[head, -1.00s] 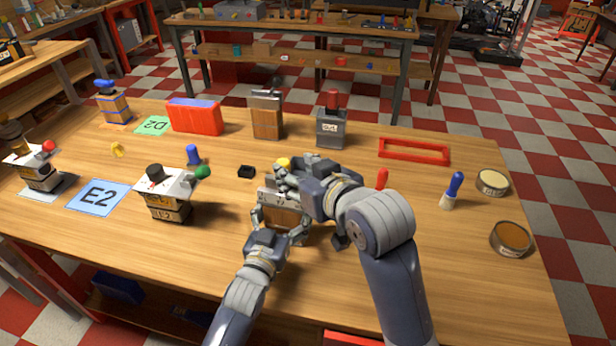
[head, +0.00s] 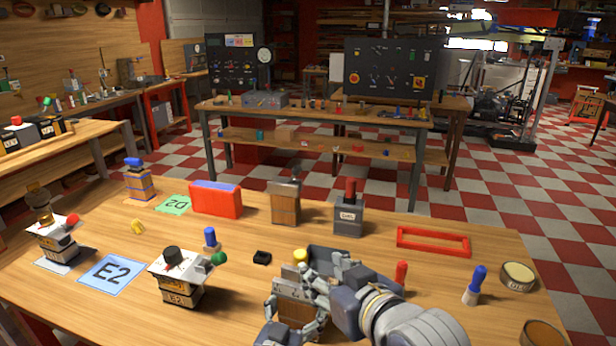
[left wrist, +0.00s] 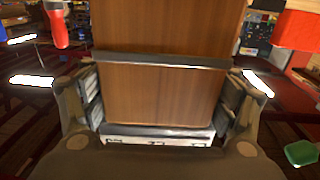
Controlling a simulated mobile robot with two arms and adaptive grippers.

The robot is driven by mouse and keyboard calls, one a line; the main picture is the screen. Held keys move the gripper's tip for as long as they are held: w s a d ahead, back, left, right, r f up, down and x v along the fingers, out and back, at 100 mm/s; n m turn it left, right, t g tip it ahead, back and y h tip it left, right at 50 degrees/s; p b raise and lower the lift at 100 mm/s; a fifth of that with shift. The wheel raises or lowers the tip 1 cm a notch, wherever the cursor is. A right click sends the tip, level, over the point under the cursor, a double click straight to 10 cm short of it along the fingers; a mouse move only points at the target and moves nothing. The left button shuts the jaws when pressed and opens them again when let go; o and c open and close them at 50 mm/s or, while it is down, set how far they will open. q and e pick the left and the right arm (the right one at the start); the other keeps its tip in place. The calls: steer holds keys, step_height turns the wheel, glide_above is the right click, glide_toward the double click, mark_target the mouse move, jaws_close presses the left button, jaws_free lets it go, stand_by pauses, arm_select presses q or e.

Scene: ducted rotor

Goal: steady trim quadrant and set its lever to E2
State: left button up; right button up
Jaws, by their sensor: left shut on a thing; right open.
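The trim quadrant looks to be the wooden box (head: 292,313) with a pale, marked top plate at the front middle of the table. A yellow knob (head: 300,256) shows just behind its top; whether it belongs to the quadrant's lever is unclear. My left gripper (head: 297,318) is shut on the box, one finger on each side. In the left wrist view the wooden body (left wrist: 158,95) fills the middle, between the finger pads. My right gripper (head: 312,278) is open at the top of the box and hides much of the plate and lever. I cannot read the lever's setting.
A blue E2 card (head: 111,274) lies at left, between two white-topped boxes with knobs (head: 178,280). A green D2 card (head: 173,204), red block (head: 215,200), wooden box (head: 285,203) and grey box (head: 348,218) stand behind. A red frame (head: 433,241) lies at right.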

arm_select(q)
steer(key=o, duration=1.4)
steer(key=shift+c, duration=0.2)
